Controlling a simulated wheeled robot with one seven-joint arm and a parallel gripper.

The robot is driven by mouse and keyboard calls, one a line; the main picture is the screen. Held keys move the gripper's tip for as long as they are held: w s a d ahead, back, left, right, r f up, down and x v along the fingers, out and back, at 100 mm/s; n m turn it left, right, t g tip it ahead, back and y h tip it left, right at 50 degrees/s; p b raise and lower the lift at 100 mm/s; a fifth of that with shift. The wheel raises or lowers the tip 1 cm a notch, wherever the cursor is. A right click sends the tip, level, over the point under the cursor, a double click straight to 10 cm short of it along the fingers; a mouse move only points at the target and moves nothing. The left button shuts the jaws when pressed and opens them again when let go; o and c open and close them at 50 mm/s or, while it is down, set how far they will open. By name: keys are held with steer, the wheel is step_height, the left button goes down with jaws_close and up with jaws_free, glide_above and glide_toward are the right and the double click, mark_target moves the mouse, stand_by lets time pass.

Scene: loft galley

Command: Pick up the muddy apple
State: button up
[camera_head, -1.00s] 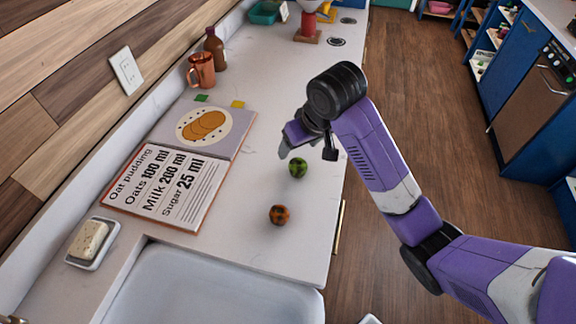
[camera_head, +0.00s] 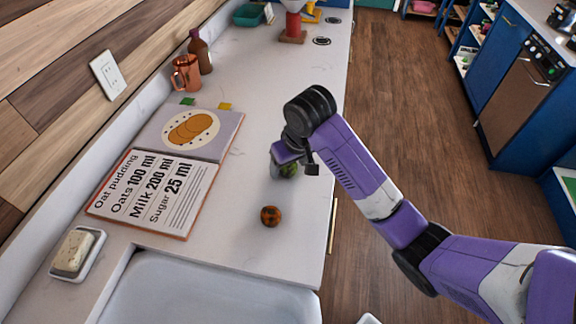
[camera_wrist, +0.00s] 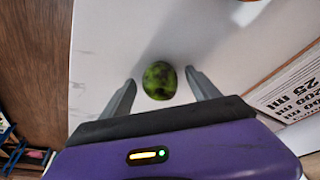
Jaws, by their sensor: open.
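A round green fruit with dark brown smears, which looks like the muddy apple (camera_head: 289,170), sits on the pale counter, partly hidden by my gripper in the head view. In the wrist view the apple (camera_wrist: 159,81) lies between the two grey fingers. My gripper (camera_wrist: 161,78) is open, one finger on each side of it, with a small gap showing at each side. My gripper (camera_head: 286,168) points down at the apple in the head view. An orange fruit with dark patches (camera_head: 270,216) lies nearer on the same counter.
An open recipe book (camera_head: 160,192) lies left of the fruits. A soap dish (camera_head: 95,252) and a sink basin (camera_head: 205,290) are at the near end. A copper mug (camera_head: 186,73) and a brown bottle (camera_head: 199,52) stand by the wall. The counter's right edge is close.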

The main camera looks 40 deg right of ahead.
steer(key=shift+w+f, duration=0.1)
steer(key=shift+f, duration=0.2)
steer(key=c, duration=1.5)
steer(key=shift+r, duration=0.1)
steer(key=shift+d+r+p, duration=0.1)
steer(key=shift+r+p, duration=2.5)
steer(key=shift+r, duration=7.3)
